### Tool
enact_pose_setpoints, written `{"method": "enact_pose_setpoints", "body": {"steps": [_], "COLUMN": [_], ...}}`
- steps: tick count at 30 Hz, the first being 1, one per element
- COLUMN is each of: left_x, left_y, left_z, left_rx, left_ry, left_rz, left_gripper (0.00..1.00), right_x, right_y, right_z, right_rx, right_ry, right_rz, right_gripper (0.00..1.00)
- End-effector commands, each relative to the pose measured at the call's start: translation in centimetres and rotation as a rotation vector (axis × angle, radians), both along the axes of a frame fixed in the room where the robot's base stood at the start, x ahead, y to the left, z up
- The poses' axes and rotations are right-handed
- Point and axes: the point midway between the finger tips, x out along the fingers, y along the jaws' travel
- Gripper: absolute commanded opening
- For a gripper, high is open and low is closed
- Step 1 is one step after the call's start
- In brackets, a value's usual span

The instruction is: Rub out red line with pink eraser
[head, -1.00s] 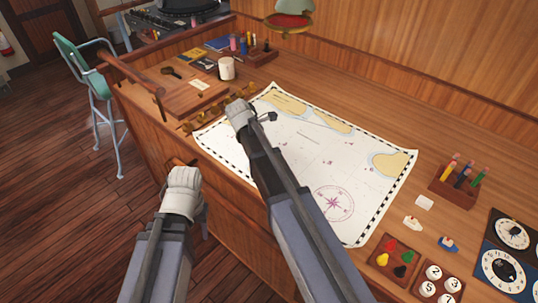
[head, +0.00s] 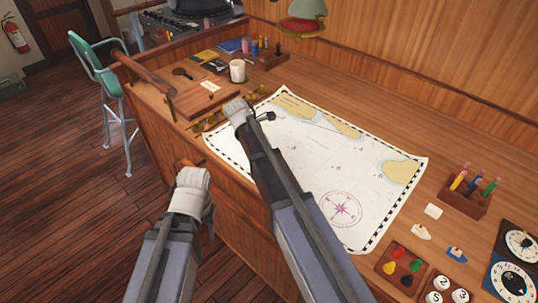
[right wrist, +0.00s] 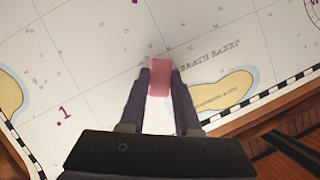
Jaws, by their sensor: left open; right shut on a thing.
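The paper chart (head: 372,215) lies flat on the wooden desk, with tan land patches and a purple compass rose. My right gripper (right wrist: 160,75) is shut on the pink eraser (right wrist: 159,79), held over the chart beside the "Breath Bank" lettering. I cannot tell whether the eraser touches the paper. In the head view my right gripper (head: 264,115) is over the chart's upper left part, and the eraser is hidden. I cannot make out a red line; my right arm covers part of the chart. My left gripper (head: 186,165) is open and empty, low beside the desk's front.
A pen block (head: 466,196), a piece tray (head: 400,268) and dials (head: 512,280) are to the right. A green chair (head: 95,60) stands left.

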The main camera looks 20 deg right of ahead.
Motion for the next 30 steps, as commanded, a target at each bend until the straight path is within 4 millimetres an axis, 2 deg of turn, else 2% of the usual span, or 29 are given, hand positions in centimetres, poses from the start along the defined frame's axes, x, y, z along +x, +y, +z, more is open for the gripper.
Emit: {"method": "enact_pose_setpoints", "body": {"steps": [8, 18, 30], "left_x": [0.0, 0.0, 0.0], "left_y": [0.0, 0.0, 0.0], "left_z": [0.0, 0.0, 0.0], "left_rx": [0.0, 0.0, 0.0], "left_ry": [0.0, 0.0, 0.0], "left_rz": [0.0, 0.0, 0.0], "left_gripper": [0.51, 0.51, 0.51], "right_x": [0.1, 1.7, 1.8], "right_y": [0.1, 1.6, 1.9], "right_z": [0.0, 0.0, 0.0], "right_rx": [0.001, 0.001, 0.002], "right_ry": [-0.001, -0.002, -0.001], "right_rz": [0.0, 0.001, 0.0], "right_gripper": [0.0, 0.0, 0.0]}}
